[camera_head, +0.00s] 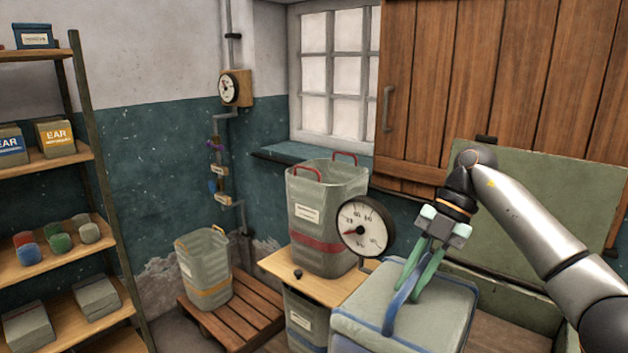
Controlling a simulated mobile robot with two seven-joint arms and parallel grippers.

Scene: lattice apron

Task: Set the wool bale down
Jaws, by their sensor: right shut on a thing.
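A boxy, pale grey-green thing with blue edging and a looped blue strap, which I take for the wool bale (440,312), is at the lower right in the head view. My right gripper (424,262) comes down from above and is shut on the strap at its top. The bale looks roughly level. Its underside is cut off by the frame edge, so I cannot tell whether it hangs or rests on something. My left gripper is out of view.
A wooden-topped stand (320,287) with a dial (365,229) and a red-handled bin (326,215) is just left of the bale. A yellow-banded bin (203,272) stands on a pallet (228,325). Shelves (62,160) line the left; an open green chest (540,195) is behind my right arm.

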